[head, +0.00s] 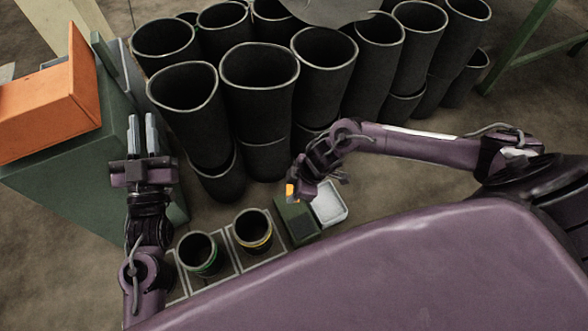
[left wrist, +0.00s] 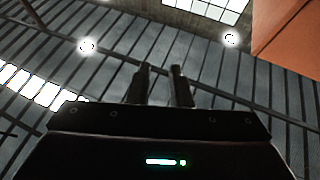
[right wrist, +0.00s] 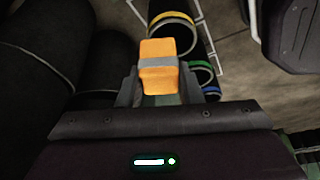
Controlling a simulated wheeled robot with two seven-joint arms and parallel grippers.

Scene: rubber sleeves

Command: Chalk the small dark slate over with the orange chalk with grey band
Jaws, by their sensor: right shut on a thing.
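The orange chalk with a grey band (right wrist: 158,68) is held upright in the picture between the fingers of my right gripper (right wrist: 158,92). In the head view its orange end (head: 290,190) shows at my right gripper (head: 297,191), above or beside a green block (head: 297,219). My left gripper (head: 143,135) is empty beside the green cabinet; its two fingers show a gap in the left wrist view (left wrist: 159,85). I cannot make out a small dark slate for certain in any view.
A pale-topped shallow tray (head: 329,204) sits right of the green block. Tall black sleeves (head: 260,75) crowd the back. An orange box (head: 50,100) rests on the green cabinet (head: 75,185).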

